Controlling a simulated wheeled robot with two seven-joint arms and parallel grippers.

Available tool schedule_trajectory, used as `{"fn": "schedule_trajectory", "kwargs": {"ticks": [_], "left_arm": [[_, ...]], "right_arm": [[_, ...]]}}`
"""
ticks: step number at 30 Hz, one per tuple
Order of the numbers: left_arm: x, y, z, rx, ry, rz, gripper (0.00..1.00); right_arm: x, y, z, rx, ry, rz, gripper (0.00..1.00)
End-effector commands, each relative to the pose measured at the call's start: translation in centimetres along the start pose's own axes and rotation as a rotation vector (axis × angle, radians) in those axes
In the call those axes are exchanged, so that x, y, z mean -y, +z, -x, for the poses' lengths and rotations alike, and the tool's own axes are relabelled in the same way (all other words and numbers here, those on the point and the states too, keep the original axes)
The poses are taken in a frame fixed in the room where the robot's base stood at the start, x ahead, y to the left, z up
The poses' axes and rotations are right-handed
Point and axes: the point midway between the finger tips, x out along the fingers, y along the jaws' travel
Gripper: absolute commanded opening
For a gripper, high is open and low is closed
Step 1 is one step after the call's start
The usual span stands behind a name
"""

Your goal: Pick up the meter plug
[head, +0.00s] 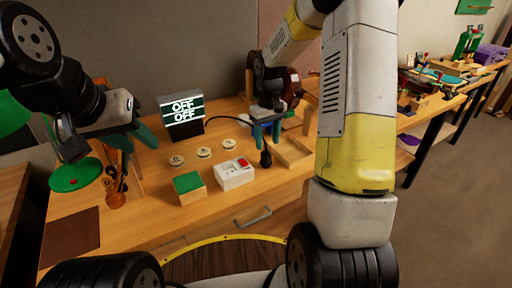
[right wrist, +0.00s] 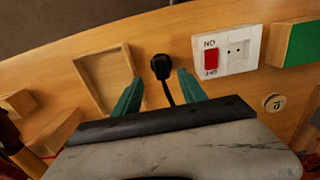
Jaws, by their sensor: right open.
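The meter plug (head: 266,158) is black, with a black cable, and is beside the white socket block. In the right wrist view the plug (right wrist: 161,66) shows between and just beyond my fingertips, its cable running back between the fingers. My right gripper (head: 264,134) is open above the bench at the plug; the fingers (right wrist: 156,84) stand apart on either side of it, with no clear contact. My left gripper (head: 142,138) is over the left part of the bench near a violin-shaped piece (head: 116,196); its finger gap is unclear.
The white block (head: 234,181) has a red switch and a socket (right wrist: 237,50). A green-topped block (head: 189,187), several round discs (head: 203,153) and a display reading OFF (head: 181,115) stand nearby. A shallow wooden tray (head: 291,153) lies right of the plug.

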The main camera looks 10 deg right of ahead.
Motion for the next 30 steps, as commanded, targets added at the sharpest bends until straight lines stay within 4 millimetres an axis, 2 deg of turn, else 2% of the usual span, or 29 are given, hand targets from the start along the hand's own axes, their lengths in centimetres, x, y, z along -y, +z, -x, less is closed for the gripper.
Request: {"fn": "schedule_trajectory", "kwargs": {"ticks": [12, 21, 22, 29, 30], "left_arm": [[0.0, 0.0, 0.0, 0.000, 0.000, 0.000, 0.36], [0.0, 0.0, 0.0, 0.000, 0.000, 0.000, 0.36], [0.0, 0.0, 0.0, 0.000, 0.000, 0.000, 0.36], [0.0, 0.0, 0.0, 0.000, 0.000, 0.000, 0.36], [0.0, 0.0, 0.0, 0.000, 0.000, 0.000, 0.36]], "right_arm": [[0.3, 0.1, -5.6, 0.002, -0.001, 0.000, 0.49], [0.3, 0.0, -6.3, 0.000, 0.000, 0.000, 0.49], [0.3, 0.0, -6.3, 0.000, 0.000, -0.001, 0.47], [0.3, 0.0, -6.3, 0.000, 0.000, -0.001, 0.02], [0.3, 0.0, -6.3, 0.000, 0.000, -0.001, 0.00]]}}
